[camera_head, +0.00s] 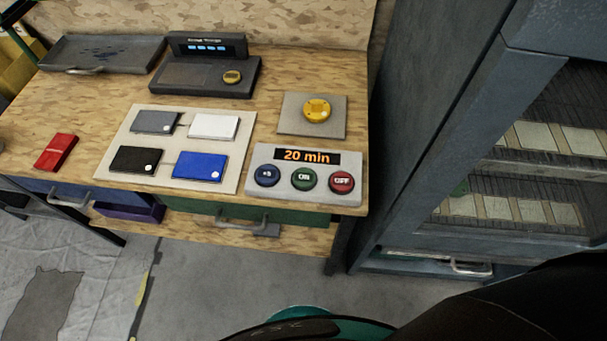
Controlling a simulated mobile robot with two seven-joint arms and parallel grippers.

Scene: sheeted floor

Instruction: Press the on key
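The green ON key (304,179) is the middle one of three round keys on a light grey control box (262,155) at the front right of the wooden bench. A blue +5 key (267,175) is left of it and a red OFF key (341,182) is right of it. The display (304,156) above the keys reads "20 min" in orange. Nothing covers the keys. A dark shape at the lower right looks like part of my arm, but neither gripper shows.
A board (180,183) with several coloured plates lies left of the box. A yellow knob (317,109) sits on a grey plate behind it. A dark scale-like device (205,76) and tray (100,54) stand farther back. A tall metal cabinet (420,120) rises right of the bench.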

